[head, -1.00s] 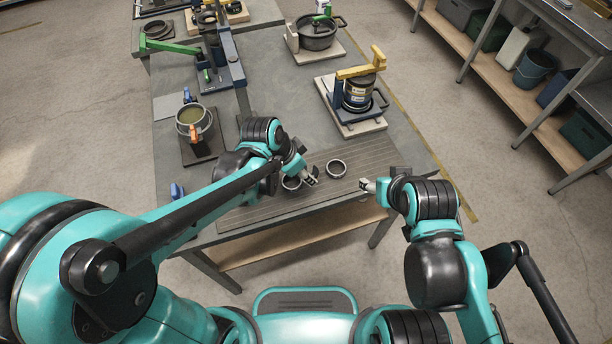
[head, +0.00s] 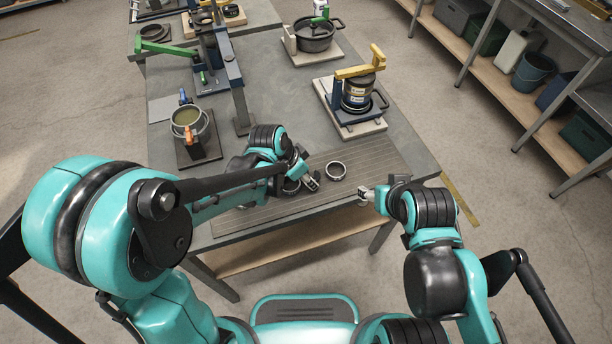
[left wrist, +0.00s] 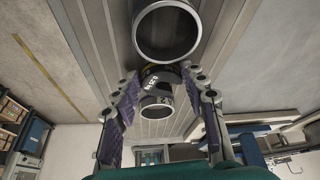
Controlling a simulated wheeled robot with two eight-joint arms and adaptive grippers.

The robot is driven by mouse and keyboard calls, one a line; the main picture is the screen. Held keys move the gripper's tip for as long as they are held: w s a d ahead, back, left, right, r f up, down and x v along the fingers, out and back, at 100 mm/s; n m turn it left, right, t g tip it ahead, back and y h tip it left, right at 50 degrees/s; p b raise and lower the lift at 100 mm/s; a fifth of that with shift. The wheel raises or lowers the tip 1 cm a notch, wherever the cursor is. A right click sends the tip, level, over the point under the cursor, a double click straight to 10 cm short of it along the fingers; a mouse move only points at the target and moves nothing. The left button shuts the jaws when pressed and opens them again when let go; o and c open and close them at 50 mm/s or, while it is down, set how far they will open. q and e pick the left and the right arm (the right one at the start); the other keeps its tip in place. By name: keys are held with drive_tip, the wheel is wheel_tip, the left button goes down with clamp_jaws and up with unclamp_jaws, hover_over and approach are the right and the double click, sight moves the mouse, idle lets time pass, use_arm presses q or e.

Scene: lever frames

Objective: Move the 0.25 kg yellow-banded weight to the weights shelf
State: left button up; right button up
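A yellow-armed lever fixture (head: 362,72) with a can stands behind the rings. A shelf rack (head: 505,92) with bins stands right, across clear floor. I cannot identify a weights shelf.

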use_arm(q)
drive_tip(key=o, duration=0.3)
drive_tip(key=shift+r, duration=0.15)
drive_tip(key=p+v, duration=0.5)
drive_tip(key=v, duration=0.7)
use_arm(e)
wheel_tip(320, 180, up, 5)
drive_tip(key=shift+f, duration=0.1)
use_arm(q)
drive_tip(key=s+a+r+n+t+y, duration=0.2)
drive_tip(key=s+a+n, duration=0.2)
drive_tip(key=a, duration=0.3)
drive_tip(key=s+a+r+n+t+y, duration=0.1)
drive_tip(key=s+a+r+n+t, duration=0.1)
drive_tip(key=s+a+n, duration=0.3)
drive_tip(key=a+r+n, duration=0.1)
drive_tip(key=a+n, duration=0.1)
drive_tip(key=a, duration=0.1)
drive_tip(key=shift+s+r+t+y, duration=0.15)
drive_tip(key=shift+r+t+y, duration=0.15)
drive_tip(key=shift+r+y, duration=0.1)
use_arm(e)
drive_tip(key=shift+o, duration=0.4)
